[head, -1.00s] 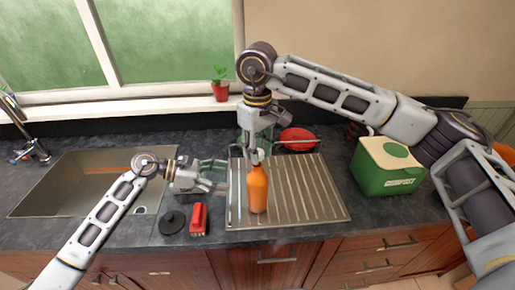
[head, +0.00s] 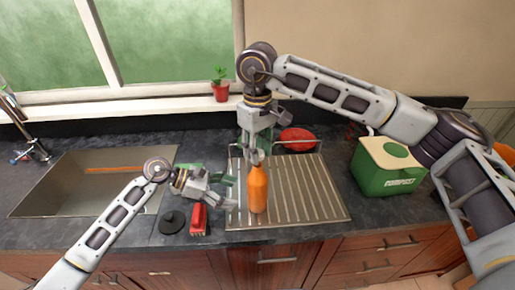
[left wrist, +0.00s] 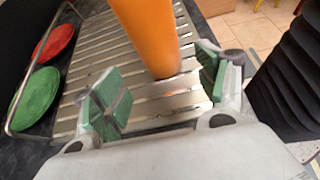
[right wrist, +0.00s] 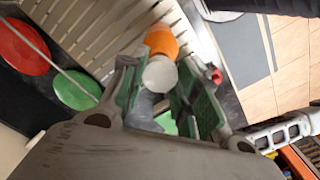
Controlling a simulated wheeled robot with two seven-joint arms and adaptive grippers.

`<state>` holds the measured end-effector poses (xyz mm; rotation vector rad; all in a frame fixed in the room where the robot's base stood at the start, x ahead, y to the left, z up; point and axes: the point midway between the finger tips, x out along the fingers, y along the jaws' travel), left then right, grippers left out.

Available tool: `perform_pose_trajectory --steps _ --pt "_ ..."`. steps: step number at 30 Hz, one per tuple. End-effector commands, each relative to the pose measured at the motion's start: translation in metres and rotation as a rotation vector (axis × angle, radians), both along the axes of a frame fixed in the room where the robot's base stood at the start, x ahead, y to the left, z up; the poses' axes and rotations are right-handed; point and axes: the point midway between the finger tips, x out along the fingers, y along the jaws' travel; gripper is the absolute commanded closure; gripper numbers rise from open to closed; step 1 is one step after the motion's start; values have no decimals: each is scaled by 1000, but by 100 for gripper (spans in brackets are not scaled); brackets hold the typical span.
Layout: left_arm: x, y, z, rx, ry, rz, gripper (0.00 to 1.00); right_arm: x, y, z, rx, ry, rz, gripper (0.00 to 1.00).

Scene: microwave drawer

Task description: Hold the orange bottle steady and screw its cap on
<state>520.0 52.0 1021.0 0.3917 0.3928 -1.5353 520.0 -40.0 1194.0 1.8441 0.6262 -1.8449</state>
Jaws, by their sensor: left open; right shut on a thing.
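The orange bottle (head: 257,190) stands upright on the ribbed steel drainboard. My right gripper (head: 257,154) points down above it, shut on the pale cap (right wrist: 160,74), which sits at the bottle's top in the right wrist view. I cannot tell whether the cap touches the neck or is threaded on it. My left gripper (head: 228,188) is open just left of the bottle. In the left wrist view the bottle (left wrist: 150,40) stands beyond and between the spread green-padded fingers, with no clear contact; its top is out of that view.
The drainboard (head: 315,195) lies right of the sink (head: 75,190). A red brush (head: 198,218) and a dark round stopper (head: 172,222) lie near the counter's front edge. A red plate (head: 298,138) is behind the bottle. A green compost bin (head: 388,168) stands right.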

Motion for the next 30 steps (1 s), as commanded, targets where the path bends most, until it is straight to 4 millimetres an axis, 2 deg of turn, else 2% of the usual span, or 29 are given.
perform_pose_trajectory --steps 30 --pt "0 -75 -40 -1 0 0 27 0 0 0 0 0 0 76"
